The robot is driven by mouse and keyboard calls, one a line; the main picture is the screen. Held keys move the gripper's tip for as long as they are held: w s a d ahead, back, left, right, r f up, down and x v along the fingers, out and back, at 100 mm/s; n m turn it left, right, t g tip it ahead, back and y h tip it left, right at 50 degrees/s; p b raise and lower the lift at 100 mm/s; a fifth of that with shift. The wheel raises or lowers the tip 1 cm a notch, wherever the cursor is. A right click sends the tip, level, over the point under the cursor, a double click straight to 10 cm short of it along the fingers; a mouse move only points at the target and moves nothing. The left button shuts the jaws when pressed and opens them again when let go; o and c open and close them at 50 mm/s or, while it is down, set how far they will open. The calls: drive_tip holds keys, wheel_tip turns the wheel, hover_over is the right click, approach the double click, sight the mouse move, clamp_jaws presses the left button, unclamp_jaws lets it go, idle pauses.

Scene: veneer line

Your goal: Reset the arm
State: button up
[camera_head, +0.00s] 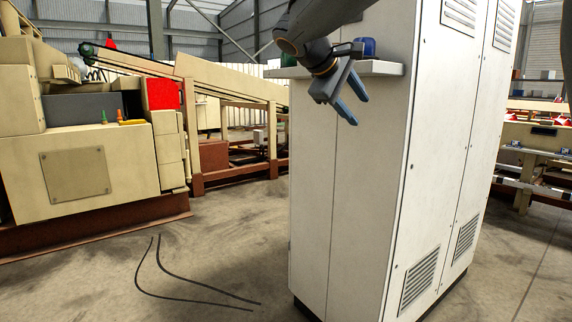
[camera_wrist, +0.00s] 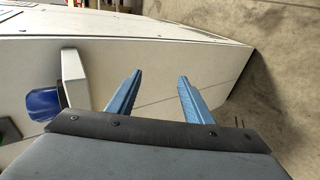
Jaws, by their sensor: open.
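My gripper (camera_head: 352,100) hangs from my arm in front of the white cabinet, just below the level of its small shelf. Its two blue fingers are apart with nothing between them. In the wrist view the open fingers (camera_wrist: 158,80) point toward the cabinet's pale side, and no object sits between them. My arm comes down from the top of the head view, its upper part cut off by the frame edge.
A white cabinet (camera_head: 345,210) stands close. Its shelf (camera_head: 385,68) carries a blue object (camera_head: 366,46), also in the wrist view (camera_wrist: 42,104). A beige machine (camera_head: 75,175) stands left. Black cables (camera_head: 190,290) lie on the open floor between them.

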drive_tip(key=s+d+f+m+g+y+p, duration=0.1)
drive_tip(key=s+d+f+m+g+y, duration=0.15)
drive_tip(key=s+f, duration=1)
drive_tip(key=s+d+f+m+g+y+p, duration=0.1)
drive_tip(key=s+f+m+g+y+p, duration=0.2)
drive_tip(key=s+f, duration=0.95)
drive_tip(key=s+a+f+m+g+y, duration=0.1)
drive_tip(key=s+f+m+g+y, duration=0.1)
drive_tip(key=s+f, duration=0.7)
wheel_tip(320, 180, down, 2)
drive_tip(key=shift+s+a+f+m, duration=0.1)
drive_tip(key=shift+s+a+m, duration=0.1)
drive_tip(key=shift+m, duration=0.25)
drive_tip(key=shift+y, duration=0.25)
